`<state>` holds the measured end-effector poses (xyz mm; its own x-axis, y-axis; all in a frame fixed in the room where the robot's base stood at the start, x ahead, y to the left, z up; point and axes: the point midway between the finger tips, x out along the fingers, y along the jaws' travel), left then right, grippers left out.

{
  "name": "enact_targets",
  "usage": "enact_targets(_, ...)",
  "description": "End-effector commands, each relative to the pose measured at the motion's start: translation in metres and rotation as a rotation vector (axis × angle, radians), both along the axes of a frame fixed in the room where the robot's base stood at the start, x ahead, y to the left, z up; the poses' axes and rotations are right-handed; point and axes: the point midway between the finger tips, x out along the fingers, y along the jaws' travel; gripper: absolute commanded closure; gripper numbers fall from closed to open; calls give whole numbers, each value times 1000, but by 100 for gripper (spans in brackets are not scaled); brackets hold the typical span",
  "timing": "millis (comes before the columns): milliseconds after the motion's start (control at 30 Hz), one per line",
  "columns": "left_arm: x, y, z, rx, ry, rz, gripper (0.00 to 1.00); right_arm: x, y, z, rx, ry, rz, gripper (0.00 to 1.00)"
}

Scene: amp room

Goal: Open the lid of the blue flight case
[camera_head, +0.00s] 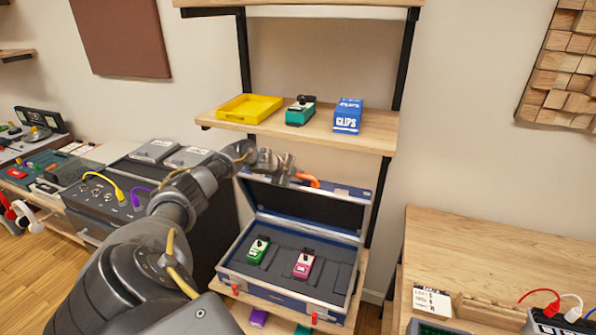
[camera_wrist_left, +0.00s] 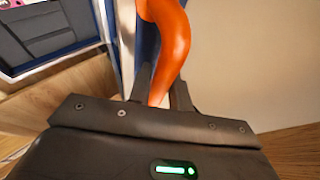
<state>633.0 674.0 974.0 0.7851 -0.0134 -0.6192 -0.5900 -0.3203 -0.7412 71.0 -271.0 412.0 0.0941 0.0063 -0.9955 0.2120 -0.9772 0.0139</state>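The blue flight case (camera_head: 228,262) stands on a low wooden shelf, with its lid (camera_head: 335,212) raised roughly upright behind the base. The lid's dark lining and the padded inside of the base show. A green pedal (camera_head: 258,250) and a pink pedal (camera_head: 304,264) sit in the base. An orange handle (camera_head: 309,180) is at the lid's top edge. My left gripper (camera_head: 286,170) is at this handle. In the left wrist view, the gripper's fingers (camera_wrist_left: 160,97) are on both sides of the orange handle (camera_wrist_left: 170,40), closed around its end. My right gripper is not in view.
The upper shelf (camera_head: 385,141) holds a yellow tray (camera_head: 249,108), a teal pedal (camera_head: 300,111) and a blue box (camera_head: 347,116) above the lid. A wooden table (camera_head: 490,250) stands at right. A black amp (camera_head: 95,197) is at left, behind my arm.

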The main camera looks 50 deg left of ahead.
Motion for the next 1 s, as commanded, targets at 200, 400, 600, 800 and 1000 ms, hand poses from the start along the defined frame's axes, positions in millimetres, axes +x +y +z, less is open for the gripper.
enact_targets(200, -1, 1, -1, 0, 3, 2, 60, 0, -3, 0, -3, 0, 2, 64)
enact_targets(400, -2, 1, -1, 2, 4, 4, 60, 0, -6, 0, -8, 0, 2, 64)
enact_targets(600, -14, 3, 7, 6, 3, 3, 60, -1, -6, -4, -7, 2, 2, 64)
enact_targets(800, -43, 1, 31, 11, 2, -3, 60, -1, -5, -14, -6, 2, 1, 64)
enact_targets(1000, -69, 0, 51, 7, 2, 0, 60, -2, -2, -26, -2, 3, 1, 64)
